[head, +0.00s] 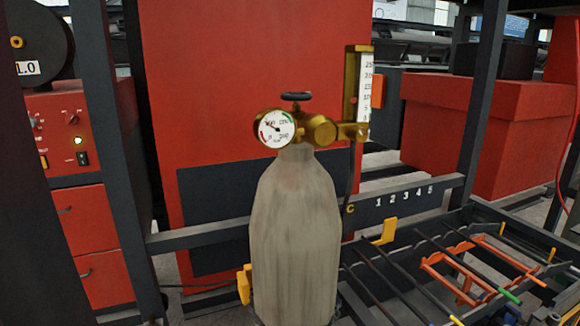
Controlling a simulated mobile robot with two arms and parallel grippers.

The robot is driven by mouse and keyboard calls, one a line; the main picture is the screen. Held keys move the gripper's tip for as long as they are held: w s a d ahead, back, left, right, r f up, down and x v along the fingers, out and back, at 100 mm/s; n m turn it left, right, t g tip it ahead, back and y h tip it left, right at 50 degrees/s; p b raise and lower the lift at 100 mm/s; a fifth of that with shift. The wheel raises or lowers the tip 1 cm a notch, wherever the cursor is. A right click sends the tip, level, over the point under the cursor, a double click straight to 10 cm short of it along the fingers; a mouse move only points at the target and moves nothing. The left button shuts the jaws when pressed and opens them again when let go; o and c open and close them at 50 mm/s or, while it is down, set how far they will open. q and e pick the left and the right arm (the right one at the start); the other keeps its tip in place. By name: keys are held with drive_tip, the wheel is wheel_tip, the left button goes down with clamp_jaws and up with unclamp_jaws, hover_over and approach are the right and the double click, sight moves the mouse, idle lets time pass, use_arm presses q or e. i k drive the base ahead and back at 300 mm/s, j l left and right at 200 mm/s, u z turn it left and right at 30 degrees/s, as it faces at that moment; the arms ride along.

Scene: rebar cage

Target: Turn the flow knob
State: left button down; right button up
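A pale grey gas cylinder (295,235) stands upright in the middle of the head view. A brass regulator (318,130) sits on its top, with a round white dial gauge (277,128) on the left. A black handwheel (296,96) is above the regulator. On the right is an upright flow tube with a white numbered scale (365,88) in a brass frame. I cannot tell for sure which part is the flow knob; the rounded brass piece and the black handwheel are both knob-like. Neither of my grippers is in view, and nothing touches the regulator.
A red panel (240,50) stands behind the cylinder. Dark steel posts (480,90) and a rail numbered 1 to 5 (440,195) cross the scene. At the lower right is a rack with rods and orange brackets (450,262). A red cabinet (90,225) is at left.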

sight(358, 133)
drive_tip(key=i+l+u, duration=0.1)
drive_tip(key=i+l, duration=0.3)
drive_tip(key=l, duration=0.25)
drive_tip(key=i+l+u, duration=0.15)
drive_tip(key=l, duration=0.15)
drive_tip(key=k+z, duration=0.1)
drive_tip(key=k, duration=0.15)
